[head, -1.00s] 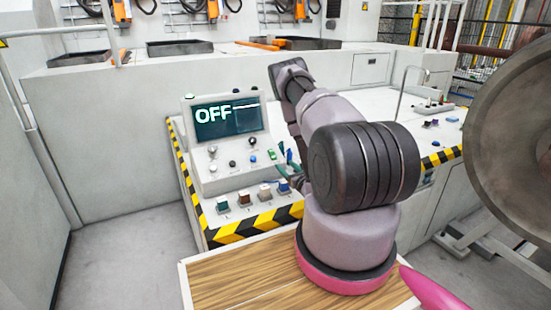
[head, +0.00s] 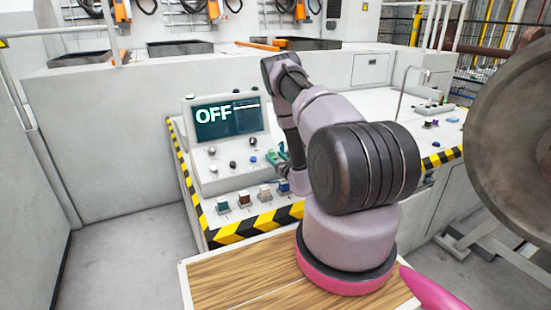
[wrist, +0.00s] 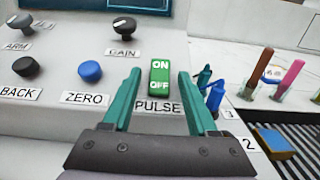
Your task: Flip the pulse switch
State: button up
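The pulse switch (wrist: 159,78) is a green rocker marked ON at the top and OFF at the bottom, above a PULSE label, in the wrist view. My gripper (wrist: 160,78) has two teal fingers spread apart, one on each side of the switch in the picture, with nothing held between them. I cannot tell whether either finger touches the panel. In the head view my gripper (head: 277,157) is low in front of the console, largely hidden by my arm. The console screen (head: 228,118) reads OFF.
A blue ZERO button (wrist: 90,71), a black BACK knob (wrist: 26,67) and a GAIN knob (wrist: 124,24) sit left of the switch. Blue levers (wrist: 215,97) stand close to the right finger. A large metal wheel (head: 515,140) stands at the right.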

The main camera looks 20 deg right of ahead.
grip_shut()
jog(key=shift+w+r+g, duration=0.1)
jog(key=shift+r+g, duration=0.2)
jog(key=shift+g, duration=0.2)
jog(key=shift+w+r+g, duration=0.1)
jog(key=shift+r+g, duration=0.05)
jog(key=shift+g, duration=0.45)
jog(key=shift+w+r+g, duration=0.1)
jog(key=shift+r+g, duration=0.05)
jog(key=shift+g, duration=0.95)
jog(key=shift+o, duration=1.2)
grip_release()
jog(key=shift+s, duration=0.1)
